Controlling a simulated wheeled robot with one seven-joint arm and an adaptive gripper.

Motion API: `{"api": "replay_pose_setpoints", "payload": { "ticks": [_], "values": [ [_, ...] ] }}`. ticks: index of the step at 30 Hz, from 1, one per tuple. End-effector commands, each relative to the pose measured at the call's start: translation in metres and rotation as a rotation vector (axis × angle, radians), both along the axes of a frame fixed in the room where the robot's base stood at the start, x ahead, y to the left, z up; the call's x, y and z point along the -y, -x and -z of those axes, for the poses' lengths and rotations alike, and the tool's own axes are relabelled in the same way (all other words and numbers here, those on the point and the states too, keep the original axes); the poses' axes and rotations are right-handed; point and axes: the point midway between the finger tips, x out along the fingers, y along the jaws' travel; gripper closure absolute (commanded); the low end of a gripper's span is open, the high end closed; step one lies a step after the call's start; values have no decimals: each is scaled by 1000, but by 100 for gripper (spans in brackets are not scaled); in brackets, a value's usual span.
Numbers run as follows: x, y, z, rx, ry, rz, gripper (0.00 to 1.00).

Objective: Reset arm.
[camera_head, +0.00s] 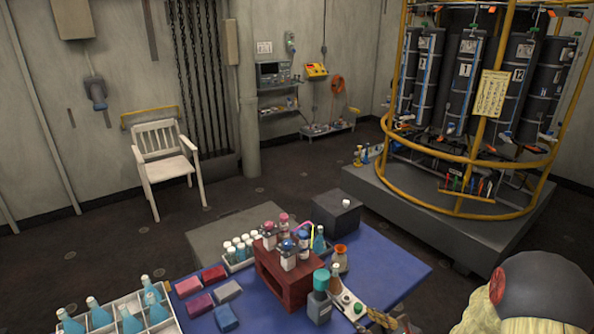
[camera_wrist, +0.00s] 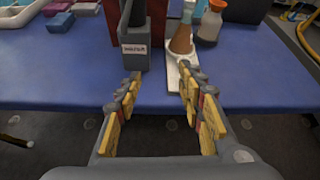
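My gripper (camera_wrist: 160,78) is open in the wrist view, with two yellow-padded fingers spread apart and nothing between them. Its fingertips point at the front edge of the blue-topped table (camera_wrist: 60,90). In the head view my gripper (camera_head: 388,321) shows at the bottom, just right of the table items, partly cut off by the frame. Ahead of the fingers are a dark labelled bottle (camera_wrist: 134,48) and a brown-filled flask (camera_wrist: 182,38) on a light tray (camera_wrist: 174,78). I cannot tell the exact gap to them.
On the table are a red rack (camera_head: 285,287) with capped bottles, coloured blocks (camera_head: 214,274) and a crate of blue bottles (camera_head: 110,308). The table's right part (camera_head: 400,270) is clear. A white chair (camera_head: 160,160) and a yellow-railed cylinder stand (camera_head: 455,205) are farther back.

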Motion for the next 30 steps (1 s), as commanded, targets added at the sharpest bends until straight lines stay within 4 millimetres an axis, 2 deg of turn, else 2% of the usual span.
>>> {"api": "replay_pose_setpoints", "payload": {
  "ticks": [6, 10, 14, 19, 24, 30],
  "values": [
    [-27, 31, 7, -21, 46, -158, 61],
    [-44, 54, 2, -18, 92, -290, 61],
    [-63, 84, -12, 4, 171, -474, 61],
    [-84, 141, -45, 73, 362, -822, 61],
    [-81, 199, -79, 155, 621, -1181, 61],
    [-49, 250, -125, 247, 1009, -1557, 61]
  ]
}}
